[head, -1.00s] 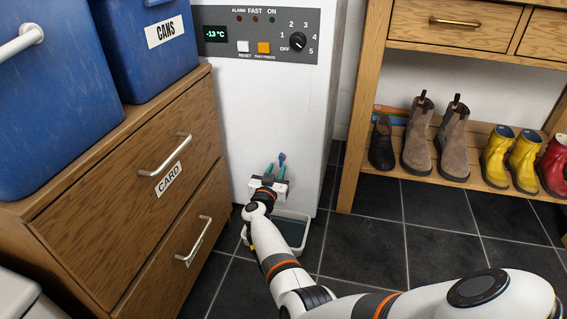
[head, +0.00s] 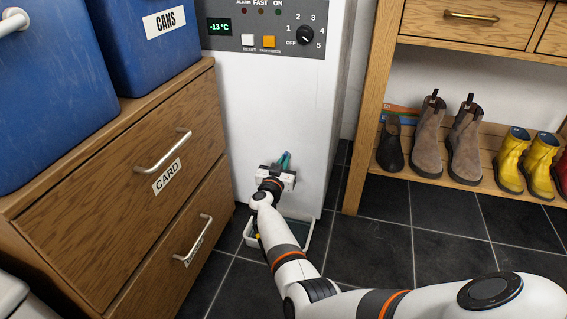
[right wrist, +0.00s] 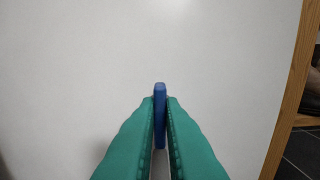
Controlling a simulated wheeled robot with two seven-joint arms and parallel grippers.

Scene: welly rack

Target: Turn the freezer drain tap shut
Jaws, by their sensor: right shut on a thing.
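The freezer (head: 285,105) is a white upright cabinet with a control panel at its top. The blue tap handle (right wrist: 160,113) shows in the right wrist view, standing upright between my green fingers. My right gripper (head: 284,160) is low at the freezer's front, and in the right wrist view its fingertips (right wrist: 160,110) are shut on the blue handle from both sides. In the head view the fingers and wrist hide most of the tap, and its body and spout cannot be seen. My left gripper is not in view.
A white-rimmed tray (head: 308,238) lies on the dark tiles below my right wrist. A wooden drawer unit (head: 120,200) with blue bins (head: 155,75) stands close on the left. A wooden boot rack (head: 488,170) stands on the right.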

